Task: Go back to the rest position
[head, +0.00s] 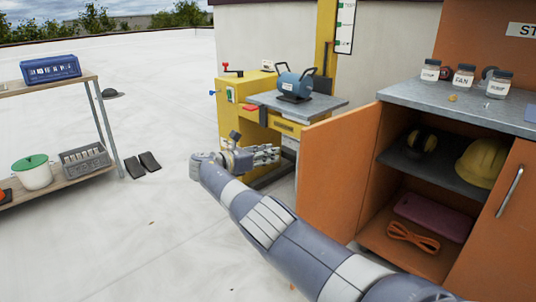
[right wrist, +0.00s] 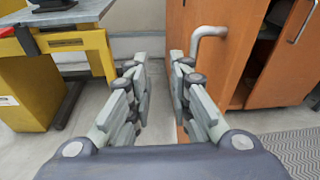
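My right arm reaches from the bottom right of the head view, and my right gripper (head: 265,155) is in front of the yellow workstation, left of the open orange cabinet door (head: 338,165). In the right wrist view the fingers of the right gripper (right wrist: 158,62) stand apart with nothing between them. The door's grey handle (right wrist: 208,40) shows just right of the fingertips, outside the gap; I cannot tell whether a finger touches it. My left gripper is not in view.
The yellow workstation (head: 228,118) carries a blue motor (head: 295,84). A shelf (head: 75,180) stands left. The white roof floor between is mostly clear.

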